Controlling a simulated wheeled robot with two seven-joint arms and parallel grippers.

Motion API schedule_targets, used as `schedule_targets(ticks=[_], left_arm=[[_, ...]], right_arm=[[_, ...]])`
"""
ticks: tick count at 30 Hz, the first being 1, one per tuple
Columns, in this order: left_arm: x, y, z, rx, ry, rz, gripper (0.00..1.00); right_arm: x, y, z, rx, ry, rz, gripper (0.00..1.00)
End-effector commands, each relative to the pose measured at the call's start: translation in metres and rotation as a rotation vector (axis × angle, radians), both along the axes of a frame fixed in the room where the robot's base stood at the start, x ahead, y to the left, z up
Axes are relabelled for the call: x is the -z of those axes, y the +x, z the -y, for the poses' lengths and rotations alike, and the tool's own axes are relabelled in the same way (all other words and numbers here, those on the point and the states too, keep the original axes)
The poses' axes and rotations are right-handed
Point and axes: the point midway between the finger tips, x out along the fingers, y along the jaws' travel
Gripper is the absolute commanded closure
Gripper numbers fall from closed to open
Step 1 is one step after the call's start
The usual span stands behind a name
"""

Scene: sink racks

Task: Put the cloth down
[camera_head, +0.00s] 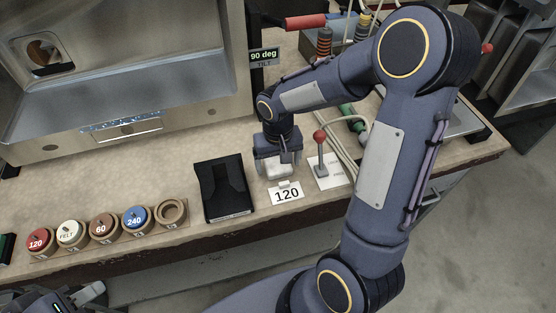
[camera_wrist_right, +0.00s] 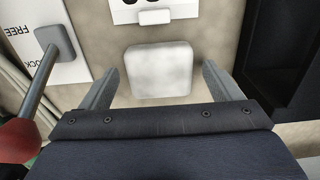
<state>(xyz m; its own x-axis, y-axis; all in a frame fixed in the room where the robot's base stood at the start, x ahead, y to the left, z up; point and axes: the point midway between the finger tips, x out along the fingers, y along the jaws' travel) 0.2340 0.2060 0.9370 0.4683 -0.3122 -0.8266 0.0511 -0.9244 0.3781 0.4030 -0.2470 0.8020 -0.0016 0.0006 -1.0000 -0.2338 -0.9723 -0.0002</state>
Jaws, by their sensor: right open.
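The cloth (camera_wrist_right: 160,70) is a small whitish folded pad lying on the beige counter in the right wrist view. My right gripper (camera_wrist_right: 161,76) is open, with one finger on each side of the cloth and a visible gap to both. In the head view my right gripper (camera_head: 276,168) is low over the counter, and the cloth (camera_head: 278,171) shows pale between its fingers, partly hidden. My left gripper (camera_head: 90,292) is at the bottom left edge, mostly cut off, and its jaws cannot be made out.
A black holder (camera_head: 224,188) stands to the left, and a red-knobbed lever (camera_head: 320,150) to the right. A wooden rack (camera_head: 110,230) of labelled discs is further left. A steel cabinet (camera_head: 120,75) is behind.

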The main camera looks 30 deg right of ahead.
Motion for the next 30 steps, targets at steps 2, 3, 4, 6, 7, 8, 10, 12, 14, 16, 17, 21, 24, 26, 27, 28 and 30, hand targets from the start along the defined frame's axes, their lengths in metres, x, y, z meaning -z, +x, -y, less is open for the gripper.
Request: schedule_targets(ticks=[2,3,4,6,7,8,10,12,14,16,17,21,24,26,27,28,30], left_arm=[[-0.004,0.0,0.0,0.0,0.0,0.0,0.64],[-0.004,0.0,0.0,0.0,0.0,0.0,0.64],[-0.005,0.0,0.0,0.0,0.0,0.0,0.64],[-0.007,0.0,0.0,0.0,0.0,0.0,0.64],[-0.008,0.0,0.0,0.0,0.0,0.0,0.64],[-0.009,0.0,0.0,0.0,0.0,0.0,0.64],[-0.011,0.0,0.0,0.0,0.0,0.0,0.64],[-0.012,0.0,0.0,0.0,0.0,0.0,0.64],[-0.014,0.0,0.0,0.0,0.0,0.0,0.64],[-0.015,0.0,0.0,0.0,0.0,0.0,0.64],[-0.015,0.0,0.0,0.0,0.0,0.0,0.64],[-0.016,0.0,0.0,0.0,0.0,0.0,0.64],[-0.017,0.0,0.0,0.0,0.0,0.0,0.64],[-0.017,0.0,0.0,0.0,0.0,0.0,0.64],[-0.017,0.0,0.0,0.0,0.0,0.0,0.64],[-0.017,0.0,0.0,0.0,0.0,0.0,0.64],[-0.017,0.0,0.0,0.0,0.0,0.0,0.64]], right_arm=[[-0.008,0.001,0.0,0.001,-0.001,0.003,0.15],[-0.014,0.001,0.0,0.002,0.0,0.004,0.15],[-0.019,0.001,0.0,0.002,0.0,0.005,0.15],[-0.033,0.001,0.0,0.002,0.0,0.006,0.15],[-0.04,0.001,0.0,0.001,0.0,0.007,0.15],[-0.047,0.002,0.0,0.001,-0.001,0.007,0.15],[-0.063,0.001,0.0,0.001,0.001,0.006,0.15],[-0.078,0.002,0.0,0.001,-0.001,0.007,0.15],[-0.09,0.001,0.0,0.0,0.0,0.005,0.15],[-0.101,0.001,0.0,0.0,0.001,0.004,0.15],[-0.105,0.001,0.0,0.0,0.001,0.004,0.15],[-0.119,0.0,0.0,0.0,0.0,0.003,0.15],[-0.127,-0.007,0.001,-0.001,0.014,0.017,0.15],[-0.134,-0.018,0.001,-0.005,0.037,0.041,0.15],[-0.14,-0.028,0.001,-0.008,0.059,0.066,0.15],[-0.144,-0.038,0.001,-0.012,0.078,0.087,0.15],[-0.153,-0.063,-0.002,-0.023,0.128,0.148,0.15]])
